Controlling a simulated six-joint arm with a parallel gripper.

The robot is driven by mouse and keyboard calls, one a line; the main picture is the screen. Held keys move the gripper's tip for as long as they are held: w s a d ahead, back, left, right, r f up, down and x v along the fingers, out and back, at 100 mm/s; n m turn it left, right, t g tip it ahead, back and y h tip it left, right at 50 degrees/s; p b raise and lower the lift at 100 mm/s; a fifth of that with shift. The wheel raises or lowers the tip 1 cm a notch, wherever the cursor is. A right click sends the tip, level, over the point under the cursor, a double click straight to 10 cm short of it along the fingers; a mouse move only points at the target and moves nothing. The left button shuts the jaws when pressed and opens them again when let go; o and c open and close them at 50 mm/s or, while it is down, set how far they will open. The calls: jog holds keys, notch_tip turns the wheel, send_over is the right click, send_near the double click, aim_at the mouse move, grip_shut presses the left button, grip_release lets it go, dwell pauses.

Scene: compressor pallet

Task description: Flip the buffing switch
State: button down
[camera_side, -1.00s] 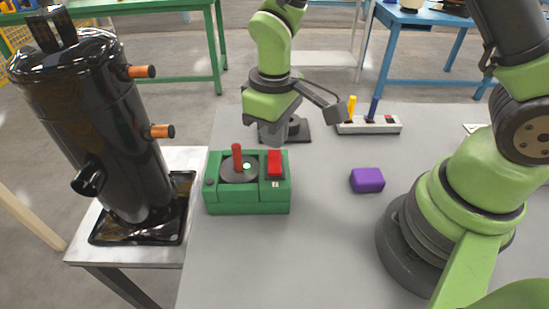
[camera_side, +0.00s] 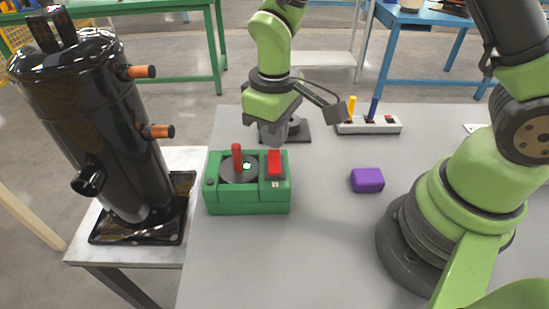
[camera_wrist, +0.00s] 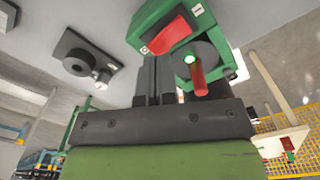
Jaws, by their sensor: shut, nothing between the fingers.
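The green buffing box (camera_side: 247,199) stands on the grey table in the side view. On top it has a red rocker switch (camera_side: 274,163), and a dark round disc (camera_side: 239,170) with an upright red peg (camera_side: 237,157). My gripper (camera_side: 272,138) is just behind the red switch, pointing down; whether it touches the switch I cannot tell. In the wrist view the red switch (camera_wrist: 167,35) lies just beyond the fingertips of my gripper (camera_wrist: 154,62), and the red peg (camera_wrist: 199,78) is to their right. The fingers are together with nothing between them.
A dark plate with a round part (camera_side: 298,130) lies behind the box. A white strip (camera_side: 369,126) holds a yellow and a blue peg. A purple block (camera_side: 367,180) lies to the right. A black compressor (camera_side: 100,130) stands at left. The table's front middle is clear.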

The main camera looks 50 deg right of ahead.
jog(key=shift+f, duration=1.4)
dwell(0.9)
jog(key=shift+r, duration=3.55)
jog(key=shift+d+r, duration=0.1)
jog(key=shift+r, duration=0.25)
notch_tip(320, 180, up, 7)
jog(key=m+t, duration=0.2)
send_over(274, 154)
jog(key=s+d, duration=0.2)
jog(key=s, duration=0.1)
jog(key=s+d+r+m+t+y, duration=0.2)
jog(key=s+r+m+t, duration=0.3)
jog(key=s, duration=0.6)
notch_tip(274, 154, up, 2)
jog(key=shift+d+r, duration=0.25)
jog(key=shift+d, duration=0.45)
